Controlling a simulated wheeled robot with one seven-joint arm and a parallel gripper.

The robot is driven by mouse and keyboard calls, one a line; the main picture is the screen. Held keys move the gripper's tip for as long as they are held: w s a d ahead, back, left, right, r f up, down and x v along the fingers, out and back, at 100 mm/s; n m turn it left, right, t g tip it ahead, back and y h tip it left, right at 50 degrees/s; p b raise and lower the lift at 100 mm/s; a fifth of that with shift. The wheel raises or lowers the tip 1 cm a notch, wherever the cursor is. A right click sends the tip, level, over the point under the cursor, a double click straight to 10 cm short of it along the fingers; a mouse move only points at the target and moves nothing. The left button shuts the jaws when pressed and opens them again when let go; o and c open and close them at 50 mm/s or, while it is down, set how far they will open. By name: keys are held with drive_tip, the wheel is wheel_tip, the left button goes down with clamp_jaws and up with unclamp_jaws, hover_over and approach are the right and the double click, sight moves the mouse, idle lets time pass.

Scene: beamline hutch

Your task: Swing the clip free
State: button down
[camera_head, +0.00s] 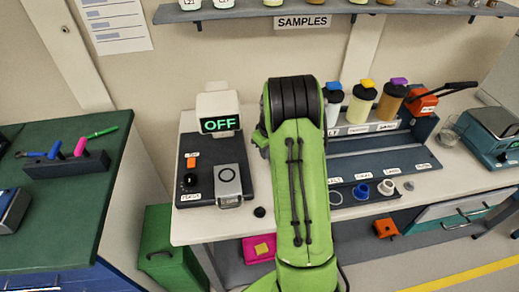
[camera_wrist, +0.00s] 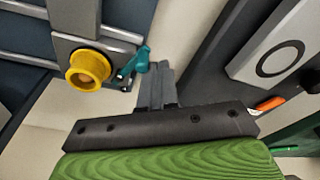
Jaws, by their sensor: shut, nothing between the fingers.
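A small teal clip (camera_wrist: 134,63) sits at the corner of a grey metal block (camera_wrist: 112,48), beside a yellow round fitting (camera_wrist: 89,68) in the wrist view. My gripper (camera_wrist: 159,68) is shut and empty, its grey fingers just right of the clip. The clip's end lies close to the fingers; I cannot tell whether they touch. In the head view my green arm hides the gripper, clip and yellow fitting.
A dark instrument base (camera_head: 212,177) with a silver plate (camera_wrist: 275,55) is right of my gripper in the wrist view. Capped sample jars (camera_head: 361,103) and a grey rack (camera_head: 375,160) stand right of my arm.

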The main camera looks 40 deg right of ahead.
drive_tip(key=shift+d, duration=0.1)
drive_tip(key=shift+s+d, duration=0.2)
drive_tip(key=shift+s, duration=0.4)
drive_tip(key=shift+b, duration=0.3)
drive_tip(key=shift+s+d, duration=0.25)
drive_tip(key=shift+s, duration=0.15)
wheel_tip(320, 180, up, 7)
drive_tip(key=a+p, duration=0.1)
drive_tip(key=p, duration=0.4)
drive_tip(key=shift+w, duration=0.3)
